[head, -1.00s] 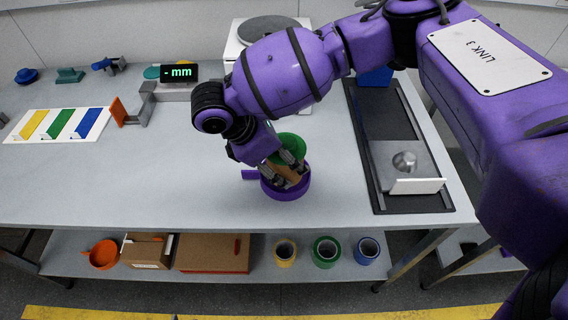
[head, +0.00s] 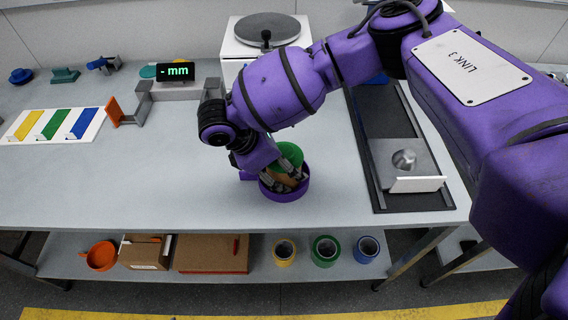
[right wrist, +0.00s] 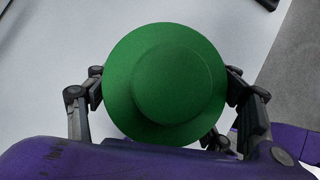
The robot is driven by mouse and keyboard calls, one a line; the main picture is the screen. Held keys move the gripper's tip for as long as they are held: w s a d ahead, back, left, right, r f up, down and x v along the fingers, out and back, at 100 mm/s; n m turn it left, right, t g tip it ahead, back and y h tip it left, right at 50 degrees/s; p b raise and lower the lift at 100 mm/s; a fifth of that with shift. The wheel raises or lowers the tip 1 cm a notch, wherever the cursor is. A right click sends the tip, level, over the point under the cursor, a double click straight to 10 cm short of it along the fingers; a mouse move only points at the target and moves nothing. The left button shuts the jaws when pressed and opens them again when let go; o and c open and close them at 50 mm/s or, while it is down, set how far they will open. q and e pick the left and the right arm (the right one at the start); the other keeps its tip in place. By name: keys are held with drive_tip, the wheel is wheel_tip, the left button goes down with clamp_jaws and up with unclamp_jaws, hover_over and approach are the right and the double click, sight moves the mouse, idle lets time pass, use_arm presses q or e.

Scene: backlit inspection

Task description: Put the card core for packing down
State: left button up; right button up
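The card core (head: 288,178) shows as a small brown patch under a round green top (head: 290,154). It is in or just over a round purple dish (head: 286,194) on the bench. My right gripper (head: 284,178) reaches down from the upper left, with its fingers around the brown part. In the right wrist view the green top (right wrist: 166,82) fills the space between the fingers of my right gripper (right wrist: 166,88) and hides the core below. I cannot tell whether the core touches the dish floor. My left gripper is not in view.
A black tray (head: 415,200) with a metal block lies to the right. A white panel with coloured strips (head: 52,124) is at left. Bench in front of the dish is clear.

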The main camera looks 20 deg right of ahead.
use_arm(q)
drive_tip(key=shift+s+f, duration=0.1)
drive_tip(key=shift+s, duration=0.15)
use_arm(e)
drive_tip(key=shift+r, duration=0.25)
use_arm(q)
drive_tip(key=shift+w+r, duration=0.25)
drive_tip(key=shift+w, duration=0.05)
use_arm(e)
drive_tip(key=v, duration=1.2)
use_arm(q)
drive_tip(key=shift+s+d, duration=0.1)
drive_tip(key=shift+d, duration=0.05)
use_arm(e)
drive_tip(key=shift+a+f, duration=0.1)
drive_tip(key=shift+a, duration=0.05)
